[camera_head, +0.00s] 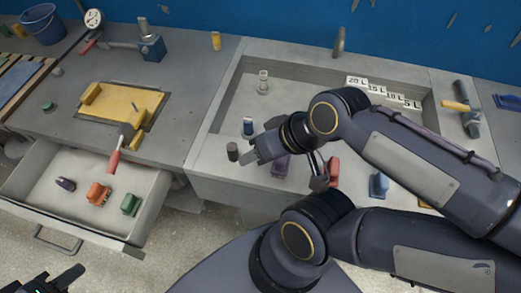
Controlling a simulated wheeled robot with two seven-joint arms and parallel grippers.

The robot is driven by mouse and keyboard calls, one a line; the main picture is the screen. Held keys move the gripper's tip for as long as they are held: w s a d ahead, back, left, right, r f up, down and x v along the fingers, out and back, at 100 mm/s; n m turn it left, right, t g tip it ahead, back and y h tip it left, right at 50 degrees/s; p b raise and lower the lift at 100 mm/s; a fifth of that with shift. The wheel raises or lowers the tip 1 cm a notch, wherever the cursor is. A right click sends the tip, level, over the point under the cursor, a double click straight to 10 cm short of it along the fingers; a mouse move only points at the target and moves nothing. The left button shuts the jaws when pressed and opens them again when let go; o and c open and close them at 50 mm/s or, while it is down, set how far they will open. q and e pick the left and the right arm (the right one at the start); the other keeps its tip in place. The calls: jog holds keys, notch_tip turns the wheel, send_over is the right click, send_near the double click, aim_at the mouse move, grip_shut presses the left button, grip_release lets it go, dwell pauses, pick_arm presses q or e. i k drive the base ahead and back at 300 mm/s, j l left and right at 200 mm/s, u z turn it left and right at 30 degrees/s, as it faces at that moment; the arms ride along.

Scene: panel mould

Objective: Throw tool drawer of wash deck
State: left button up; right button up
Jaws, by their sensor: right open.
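The tool drawer (43,212) stands pulled out from under the left deck, its bar handle (55,240) on the front face. Inside lie a purple piece (65,184), an orange piece (97,193) and a green piece (130,204). My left gripper (55,281) is dark and cut off by the lower left edge, just below the handle and apparently apart from it; its jaws are unclear. My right gripper (284,170) is open and empty over the front of the wash deck basin (215,118), fingers apart around a purple block (281,165) below; contact is unclear.
A yellow board (125,103) with a red-handled tool (115,160) lies on the left deck above the drawer. A blue bucket (42,24) stands at the back left. Volume labels (378,90) line the basin's back.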

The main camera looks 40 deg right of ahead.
aim_at(34, 194)
jog(key=j+u, duration=0.25)
jog(key=u, duration=0.15)
jog(key=j+u, duration=0.25)
jog(key=u, duration=0.15)
jog(key=i+j+z, duration=0.1)
jog(key=j, duration=0.25)
